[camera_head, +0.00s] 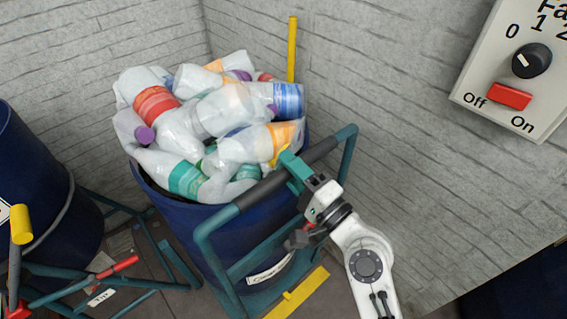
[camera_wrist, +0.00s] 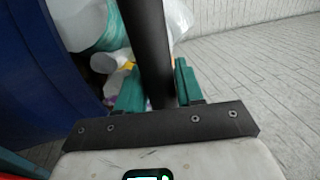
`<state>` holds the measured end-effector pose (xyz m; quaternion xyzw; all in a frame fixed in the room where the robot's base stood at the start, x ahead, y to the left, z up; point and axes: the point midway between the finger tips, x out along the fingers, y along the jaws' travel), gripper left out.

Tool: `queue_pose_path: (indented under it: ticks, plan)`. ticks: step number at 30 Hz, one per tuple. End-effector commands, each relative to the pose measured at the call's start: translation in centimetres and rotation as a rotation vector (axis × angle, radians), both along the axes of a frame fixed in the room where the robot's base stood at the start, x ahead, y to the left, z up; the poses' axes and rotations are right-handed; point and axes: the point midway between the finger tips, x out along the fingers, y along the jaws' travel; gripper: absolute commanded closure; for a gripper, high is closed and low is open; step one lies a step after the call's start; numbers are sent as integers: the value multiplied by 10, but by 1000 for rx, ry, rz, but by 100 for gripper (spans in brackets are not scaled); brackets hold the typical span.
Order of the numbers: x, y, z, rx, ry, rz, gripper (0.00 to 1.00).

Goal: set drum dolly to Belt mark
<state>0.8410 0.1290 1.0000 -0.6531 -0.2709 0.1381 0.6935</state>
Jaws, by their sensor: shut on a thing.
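The drum dolly (camera_head: 212,262) is a teal tube frame with a dark grip bar (camera_head: 262,187) across its top. It carries a blue drum (camera_head: 185,222) heaped with plastic bottles (camera_head: 215,120). My gripper (camera_head: 294,166) has its teal fingers shut on the grip bar, right of its middle. In the wrist view the dark bar (camera_wrist: 148,45) runs between the two fingers of my gripper (camera_wrist: 158,88), with the blue drum (camera_wrist: 35,70) at the left. I see no belt and no Belt mark in either view.
A second blue drum (camera_head: 40,190) and teal frame parts with a yellow-topped lever (camera_head: 21,224) stand close at the left. White brick walls (camera_head: 110,35) close off the back and right. A control panel (camera_head: 515,75) with a dial and red switch is at the upper right.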

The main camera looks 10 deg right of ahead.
Motion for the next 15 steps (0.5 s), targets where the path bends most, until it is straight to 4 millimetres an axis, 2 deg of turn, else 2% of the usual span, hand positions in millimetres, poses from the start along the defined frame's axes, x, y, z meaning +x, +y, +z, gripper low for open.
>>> queue_pose_path:
  ticks: [14, 15]
  plan:
    - [-4, -3, -3, -2, 5, -1, 100]
    - [-4, -3, -2, -2, 5, -1, 63]
